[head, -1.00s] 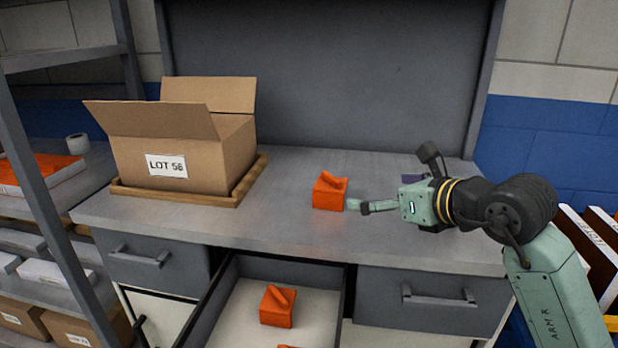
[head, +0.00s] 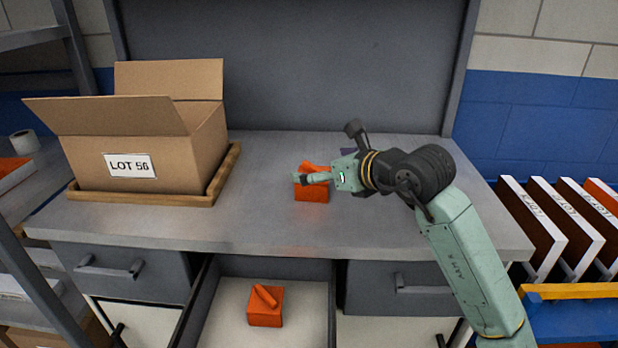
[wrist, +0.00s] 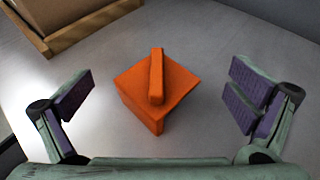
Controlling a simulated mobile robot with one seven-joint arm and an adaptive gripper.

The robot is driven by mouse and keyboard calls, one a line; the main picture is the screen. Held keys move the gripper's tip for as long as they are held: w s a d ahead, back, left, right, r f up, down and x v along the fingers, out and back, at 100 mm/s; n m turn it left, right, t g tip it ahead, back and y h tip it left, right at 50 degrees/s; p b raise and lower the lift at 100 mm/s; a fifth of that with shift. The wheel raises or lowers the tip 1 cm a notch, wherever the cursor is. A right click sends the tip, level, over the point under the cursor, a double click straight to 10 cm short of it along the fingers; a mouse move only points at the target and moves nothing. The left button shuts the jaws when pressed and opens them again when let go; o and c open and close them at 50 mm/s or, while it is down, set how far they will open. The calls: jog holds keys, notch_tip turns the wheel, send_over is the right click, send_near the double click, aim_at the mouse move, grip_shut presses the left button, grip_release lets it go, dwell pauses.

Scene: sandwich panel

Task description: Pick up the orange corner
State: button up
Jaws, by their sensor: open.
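An orange corner (head: 312,191) stands on the grey workbench top, partly hidden behind my gripper in the head view. In the wrist view the orange corner (wrist: 152,92) shows a square top with a raised bar, between and ahead of my spread fingers. My gripper (wrist: 160,100) is open and empty, with purple pads on both sides and clear gaps to the piece. In the head view my gripper (head: 312,178) is over the piece from the right. Another orange corner (head: 265,308) lies in the open drawer below.
An open cardboard box (head: 150,140) marked LOT 56 sits on a wooden tray (head: 222,178) at the left of the bench (head: 400,225). The open drawer (head: 225,330) juts out below the front edge. A grey back panel (head: 300,70) rises behind. The bench between box and piece is clear.

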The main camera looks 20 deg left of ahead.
aim_at(311, 164)
jog(key=x, duration=0.2)
jog(key=p+x, duration=0.1)
jog(key=x, duration=0.1)
jog(key=shift+s+a+r+p, duration=0.1)
jog(key=shift+a+r+p, duration=0.1)
jog(key=shift+r+p, duration=0.15)
jog(key=shift+w+a+f, duration=0.15)
jog(key=shift+w+f, duration=0.05)
jog(key=shift+s, duration=0.1)
jog(key=c, duration=1.8)
